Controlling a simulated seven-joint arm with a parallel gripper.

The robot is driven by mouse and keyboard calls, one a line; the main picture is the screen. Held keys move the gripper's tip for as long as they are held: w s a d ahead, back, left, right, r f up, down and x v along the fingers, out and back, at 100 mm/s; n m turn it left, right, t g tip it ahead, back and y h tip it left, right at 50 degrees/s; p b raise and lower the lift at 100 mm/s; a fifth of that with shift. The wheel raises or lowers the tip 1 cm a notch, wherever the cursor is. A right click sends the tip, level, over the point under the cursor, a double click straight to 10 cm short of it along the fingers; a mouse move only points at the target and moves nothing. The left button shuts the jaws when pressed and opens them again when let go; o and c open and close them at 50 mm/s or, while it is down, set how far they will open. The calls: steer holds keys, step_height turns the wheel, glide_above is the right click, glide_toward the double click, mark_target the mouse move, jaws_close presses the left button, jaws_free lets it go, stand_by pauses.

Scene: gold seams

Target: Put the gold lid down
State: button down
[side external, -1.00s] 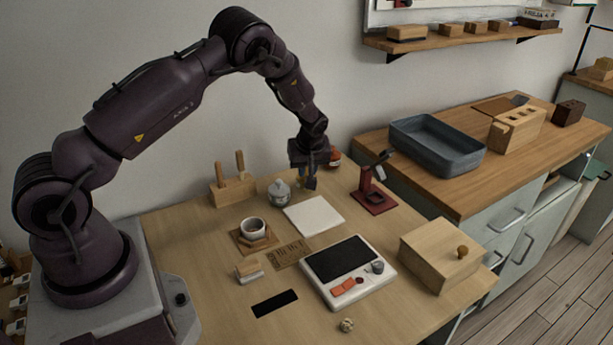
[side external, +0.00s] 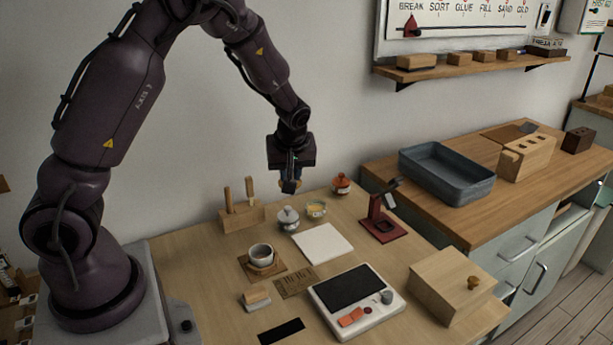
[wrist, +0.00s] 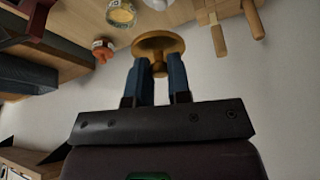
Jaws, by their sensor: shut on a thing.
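In the wrist view, the gold lid (wrist: 158,43) is a round, golden-brown disc with a knob. My gripper (wrist: 159,72) is shut on that knob, with one blue finger on each side. In the side view, my gripper (side external: 290,187) is in the air above the back of the table, and the lid is mostly hidden by the fingers. A small pale jar (side external: 316,209) with yellow contents stands open on the table below and to the right. It also shows at the top of the wrist view (wrist: 121,14).
A white lidded pot (side external: 288,219) and a wooden block with upright handles (side external: 241,216) stand near the gripper. An orange-lidded jar (side external: 341,184) is at the back edge. A bare white square pad (side external: 322,244) lies in front, with a dark red stand (side external: 382,227) to its right.

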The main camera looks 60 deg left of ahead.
steer(key=s+d+m, duration=0.1)
steer(key=s+d, duration=0.7)
steer(key=d, duration=0.3)
steer(key=w+a+f, duration=0.1)
steer(key=w+f, duration=0.2)
steer(key=w, duration=0.1)
steer(key=w+f, duration=0.3)
steer(key=w, duration=0.1)
steer(key=w+a+f, duration=0.1)
steer(key=w+f, duration=0.2)
steer(key=w, duration=0.1)
steer(key=shift+w+a+f, duration=0.3)
steer(key=shift+f, duration=0.05)
steer(key=shift+w+f, duration=0.4)
steer(key=shift+f, duration=0.15)
steer(key=shift+w+f, duration=0.1)
steer(key=shift+f, duration=1.45)
